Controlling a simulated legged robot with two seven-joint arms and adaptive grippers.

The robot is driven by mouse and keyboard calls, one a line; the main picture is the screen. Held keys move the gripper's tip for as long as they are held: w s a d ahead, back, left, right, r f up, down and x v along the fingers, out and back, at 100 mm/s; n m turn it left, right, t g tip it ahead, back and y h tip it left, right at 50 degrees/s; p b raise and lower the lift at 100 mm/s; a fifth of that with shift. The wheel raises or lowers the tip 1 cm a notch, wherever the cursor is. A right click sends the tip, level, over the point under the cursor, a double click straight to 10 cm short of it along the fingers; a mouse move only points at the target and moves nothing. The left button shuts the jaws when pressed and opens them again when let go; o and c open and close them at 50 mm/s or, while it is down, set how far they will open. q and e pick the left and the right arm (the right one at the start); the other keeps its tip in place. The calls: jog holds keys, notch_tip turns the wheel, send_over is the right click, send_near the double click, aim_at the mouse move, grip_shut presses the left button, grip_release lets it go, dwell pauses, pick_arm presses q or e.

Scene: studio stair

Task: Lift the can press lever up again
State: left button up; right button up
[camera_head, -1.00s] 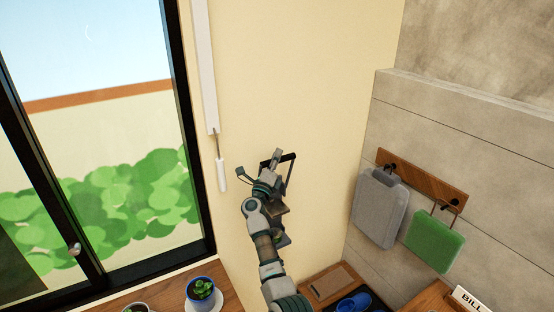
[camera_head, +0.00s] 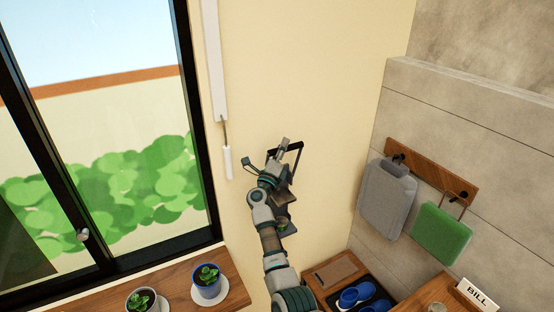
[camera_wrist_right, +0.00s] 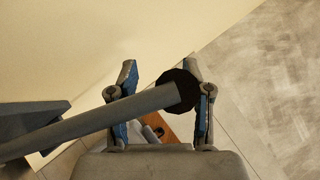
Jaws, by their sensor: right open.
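The can press (camera_head: 288,198) is a dark device on the cream wall, partly hidden behind my right arm. Its lever (camera_head: 299,162) stands out at the top as a dark bar. In the right wrist view the lever (camera_wrist_right: 100,120) is a grey rod with a black knob at its end, crossing between the fingers, with the knob close to the right finger. My right gripper (camera_head: 267,158) is open at the lever, its fingers apart in the right wrist view (camera_wrist_right: 160,88). I cannot tell whether a finger touches the rod. My left gripper is not in view.
A window (camera_head: 100,150) is at left, with a white blind wand (camera_head: 228,162) beside the gripper. Potted plants (camera_head: 207,286) stand on a wooden ledge below. At right hang a grey bag-like item (camera_head: 385,198) and a green one (camera_head: 440,232). Blue shoes (camera_head: 357,294) lie below.

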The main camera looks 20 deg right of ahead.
jog(key=v, duration=1.1)
jog(key=shift+a+f, duration=0.2)
